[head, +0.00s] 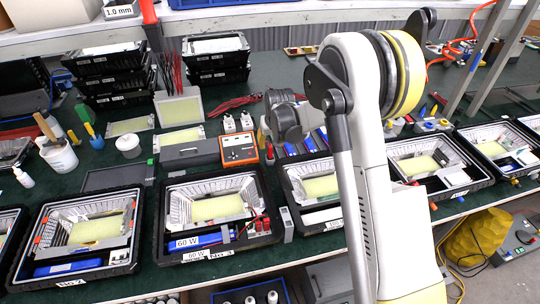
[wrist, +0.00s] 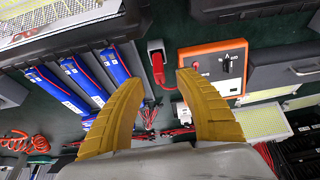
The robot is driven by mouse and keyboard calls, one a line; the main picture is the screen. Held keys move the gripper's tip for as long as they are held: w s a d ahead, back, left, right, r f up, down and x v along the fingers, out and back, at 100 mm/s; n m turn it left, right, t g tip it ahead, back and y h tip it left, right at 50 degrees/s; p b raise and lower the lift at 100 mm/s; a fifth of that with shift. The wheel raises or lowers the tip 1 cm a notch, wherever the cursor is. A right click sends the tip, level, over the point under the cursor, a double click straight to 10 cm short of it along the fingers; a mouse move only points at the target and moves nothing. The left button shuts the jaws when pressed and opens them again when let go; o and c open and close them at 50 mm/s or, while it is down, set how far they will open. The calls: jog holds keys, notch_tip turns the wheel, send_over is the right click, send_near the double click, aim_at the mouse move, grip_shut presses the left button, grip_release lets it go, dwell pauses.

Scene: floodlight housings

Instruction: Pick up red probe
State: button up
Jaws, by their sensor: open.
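The red probe (wrist: 158,70) shows in the wrist view, seated upright-looking in a pale grey holder (wrist: 155,46) on the dark green bench. It lies between the tips of my gripper (wrist: 160,82) as seen in the picture; the remaining distance is hard to tell. The two yellow fingers are spread wide with nothing between them. A red lead seems to run from the probe toward the orange tester (wrist: 213,68).
Blue battery packs (wrist: 75,80) lie left of the fingers in the wrist view. Red-and-black leads (wrist: 150,115) lie close by. Open floodlight housings (head: 215,208) line the bench front. Dark housings (head: 112,70) are stacked behind. Bare green bench shows near the housings.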

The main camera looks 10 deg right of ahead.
aim_at(270, 146)
jog(key=b+x, duration=0.2)
jog(key=x, duration=0.3)
jog(key=shift+r, duration=0.15)
grip_shut()
jog(key=shift+r, duration=0.15)
